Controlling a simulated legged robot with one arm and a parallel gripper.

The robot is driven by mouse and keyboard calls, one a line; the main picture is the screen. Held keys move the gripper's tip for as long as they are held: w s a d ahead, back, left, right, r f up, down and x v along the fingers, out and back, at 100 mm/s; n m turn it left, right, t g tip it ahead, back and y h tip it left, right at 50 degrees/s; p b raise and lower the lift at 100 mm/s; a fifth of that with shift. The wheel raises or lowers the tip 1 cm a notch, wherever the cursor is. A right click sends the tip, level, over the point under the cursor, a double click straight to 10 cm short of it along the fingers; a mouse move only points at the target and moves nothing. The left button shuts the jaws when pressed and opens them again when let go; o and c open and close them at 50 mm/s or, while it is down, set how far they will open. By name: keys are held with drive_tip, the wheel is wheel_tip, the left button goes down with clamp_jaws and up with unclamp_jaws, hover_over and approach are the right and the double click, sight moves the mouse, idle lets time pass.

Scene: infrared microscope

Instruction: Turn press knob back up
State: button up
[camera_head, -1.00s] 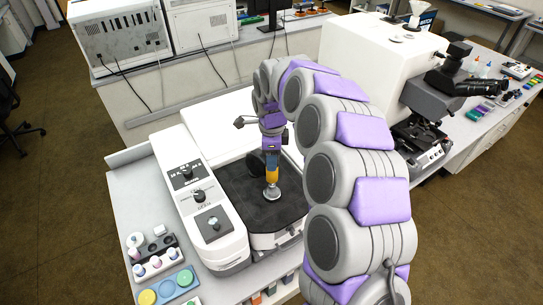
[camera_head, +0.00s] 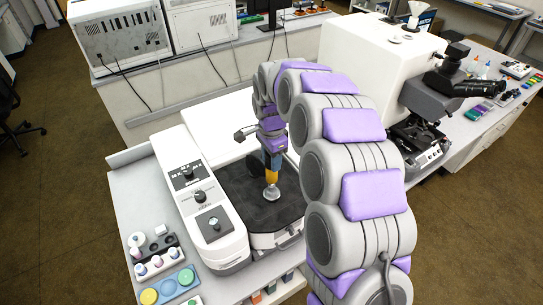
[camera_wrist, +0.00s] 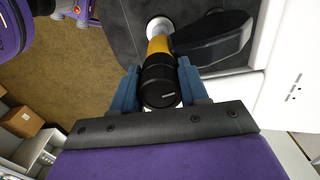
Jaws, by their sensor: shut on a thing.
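The press knob (camera_wrist: 161,82) is a black cylinder above a yellow collar (camera_wrist: 158,44), with a round silver foot (camera_wrist: 160,24) beyond it. In the wrist view my gripper (camera_wrist: 158,84) is shut on the black knob, with a blue finger on each side. In the head view the yellow collar (camera_head: 272,174) and silver foot (camera_head: 271,193) stand over a dark pad (camera_head: 240,192). My gripper (camera_head: 272,147) is above the collar there, and it and my arm hide the black knob.
A white control panel (camera_head: 201,200) with small knobs lies left of the pad. Sample holders (camera_head: 172,285) with coloured discs sit at the front left of the bench. A microscope (camera_head: 425,120) stands on the right. My arm covers much of the right middle.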

drive_tip(key=n+p, duration=0.1)
drive_tip(key=n, duration=0.3)
drive_tip(key=shift+r+n, duration=0.1)
drive_tip(key=shift+n, duration=0.2)
drive_tip(key=n, duration=0.4)
drive_tip(key=shift+n+p, duration=0.3)
drive_tip(key=shift+p, duration=0.1)
drive_tip(key=n, duration=0.4)
drive_tip(key=shift+n+p, duration=0.3)
drive_tip(key=n, duration=0.4)
drive_tip(key=shift+p, duration=0.3)
drive_tip(key=n, duration=0.4)
drive_tip(key=n+p, duration=0.1)
drive_tip(key=n, duration=0.2)
drive_tip(key=shift+w+n, duration=0.1)
drive_tip(key=shift+n, duration=0.2)
drive_tip(key=n+p, duration=0.1)
drive_tip(key=n, duration=0.3)
drive_tip(key=shift+d+n, duration=0.1)
drive_tip(key=shift+n, duration=1.8)
